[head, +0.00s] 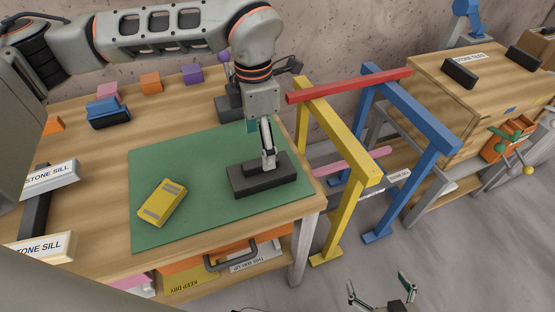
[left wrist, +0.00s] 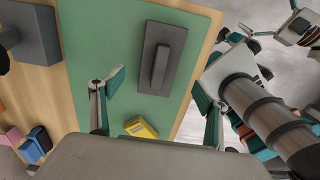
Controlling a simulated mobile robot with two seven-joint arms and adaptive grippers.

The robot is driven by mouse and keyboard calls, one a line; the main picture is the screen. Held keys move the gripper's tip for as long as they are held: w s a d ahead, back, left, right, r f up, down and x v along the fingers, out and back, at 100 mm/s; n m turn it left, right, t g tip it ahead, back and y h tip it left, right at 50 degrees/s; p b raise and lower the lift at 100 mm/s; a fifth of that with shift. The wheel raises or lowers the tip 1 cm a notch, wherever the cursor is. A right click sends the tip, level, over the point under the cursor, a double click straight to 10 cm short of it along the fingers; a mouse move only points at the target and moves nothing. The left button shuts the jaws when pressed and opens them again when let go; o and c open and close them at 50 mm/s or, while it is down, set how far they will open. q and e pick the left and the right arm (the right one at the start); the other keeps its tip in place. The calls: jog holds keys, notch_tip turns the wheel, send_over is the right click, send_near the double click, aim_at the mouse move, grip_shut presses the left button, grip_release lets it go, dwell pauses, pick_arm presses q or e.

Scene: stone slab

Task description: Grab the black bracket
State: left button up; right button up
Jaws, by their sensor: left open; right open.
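The black bracket (head: 262,178), a dark flat base with a raised upright plate, lies on the green mat (head: 205,215) near its right edge. In the left wrist view the bracket (left wrist: 174,40) shows from above, with its ridge running lengthwise. My left gripper (head: 268,158) points down over the bracket and hides part of it. In the left wrist view its fingers (left wrist: 162,88) are spread wide with nothing between them. Whether a fingertip touches the bracket I cannot tell. My right gripper (head: 381,285) is open and empty, low at the front, away from the table.
A yellow block (head: 162,204) with grey stripes lies on the mat left of the bracket. Another dark piece (head: 228,108) stands at the table's back. Yellow (head: 340,130) and blue (head: 415,110) trestles stand right of the table. Stone sill pieces (head: 48,180) lie at left.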

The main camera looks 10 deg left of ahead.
aim_at(260, 162)
pick_arm(q)
jog(key=shift+w+a+f, duration=0.15)
jog(key=shift+f, duration=0.1)
jog(key=shift+s+f, duration=0.2)
jog(key=shift+f, duration=3.4)
jog(key=c, duration=1.2)
